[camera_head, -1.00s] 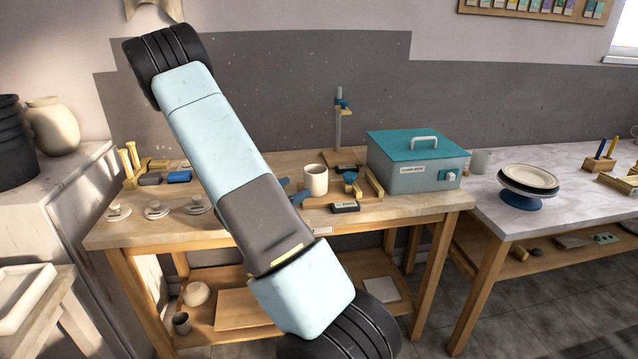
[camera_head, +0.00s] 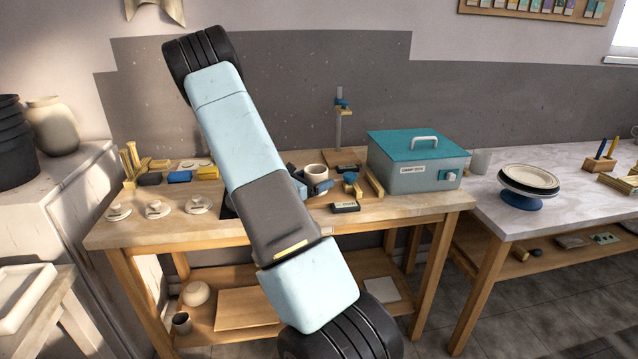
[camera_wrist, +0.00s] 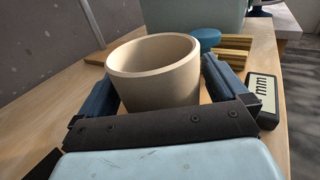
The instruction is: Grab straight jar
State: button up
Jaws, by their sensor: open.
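The straight jar (camera_head: 316,172) is a plain cream cylinder with an open top, standing upright on the wooden workbench (camera_head: 390,207). In the wrist view the jar (camera_wrist: 154,80) stands between the two blue fingers of my gripper (camera_wrist: 160,88), one on its left and one on its right. The gripper is open. I cannot tell whether either finger touches the jar wall. In the head view my arm hides part of the gripper and the lower jar.
A small display device (camera_wrist: 263,98) lies close beside the right finger. Yellow bars (camera_head: 373,184) and the teal-lidded damp box (camera_head: 415,160) stand right of the jar. A stand with a post (camera_head: 340,125) is behind. Small pieces on saucers (camera_head: 157,210) sit at the left.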

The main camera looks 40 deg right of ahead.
jog(key=shift+c, duration=0.3)
jog(key=c, duration=0.9)
